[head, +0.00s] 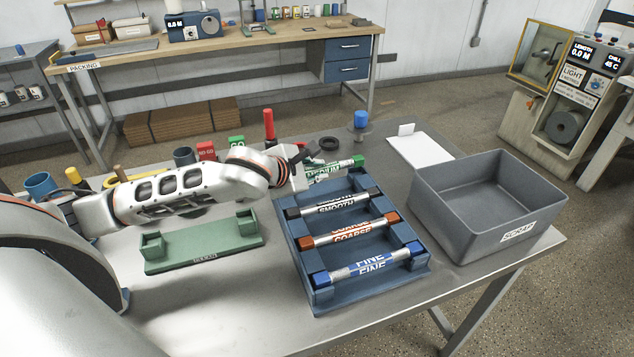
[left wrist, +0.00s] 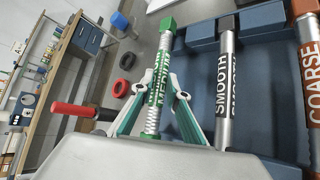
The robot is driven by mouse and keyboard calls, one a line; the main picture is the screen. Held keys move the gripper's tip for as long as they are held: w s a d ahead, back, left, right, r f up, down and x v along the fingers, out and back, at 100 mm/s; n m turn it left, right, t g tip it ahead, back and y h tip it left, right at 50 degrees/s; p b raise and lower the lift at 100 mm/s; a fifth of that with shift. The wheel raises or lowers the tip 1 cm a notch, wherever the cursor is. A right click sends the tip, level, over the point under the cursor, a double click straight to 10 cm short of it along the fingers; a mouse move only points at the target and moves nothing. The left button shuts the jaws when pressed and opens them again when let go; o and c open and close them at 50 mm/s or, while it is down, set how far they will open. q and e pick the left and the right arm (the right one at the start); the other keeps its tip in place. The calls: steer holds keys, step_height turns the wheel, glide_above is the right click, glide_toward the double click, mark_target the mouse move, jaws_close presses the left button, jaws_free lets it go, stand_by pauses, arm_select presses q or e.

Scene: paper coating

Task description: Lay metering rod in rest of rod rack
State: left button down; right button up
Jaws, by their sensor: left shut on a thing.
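The blue rod rack (head: 312,292) stands on the table's front half. Across it lie the black-ended SMOOTH rod (head: 335,204), the orange-ended COARSE rod (head: 350,231) and the blue-ended FINE rod (head: 370,264). My left gripper (head: 306,172) is shut on the green-ended MEDIUM rod (head: 337,167), at the rack's far end. In the left wrist view, the fingers (left wrist: 160,95) close around the MEDIUM rod (left wrist: 165,55), beside and roughly parallel to the SMOOTH rod (left wrist: 226,85). Whether the MEDIUM rod touches the rack is unclear. My right gripper is out of view.
A green cradle (head: 200,247) stands empty left of the rack. A grey scrap bin (head: 485,210) stands to its right. A white sheet (head: 420,151), a black ring (head: 329,143), a red-handled tool (head: 269,124) and a blue-topped piece (head: 361,119) are behind the rack.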

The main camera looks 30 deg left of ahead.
arm_select(q)
step_height(320, 180, down, 3)
steer(key=shift+f+b, duration=0.2)
steer(key=shift+b, duration=0.15)
steer(key=shift+r, duration=0.1)
steer(key=c, duration=2)
jaws_free()
steer(key=shift+o, duration=0.2)
steer(key=p+v, duration=0.1)
steer(key=v, duration=0.9)
steer(key=shift+s+a+r+p, duration=0.1)
steer(key=shift+s+p, duration=0.1)
steer(key=shift+p, duration=0.15)
steer(key=shift+v, duration=0.8)
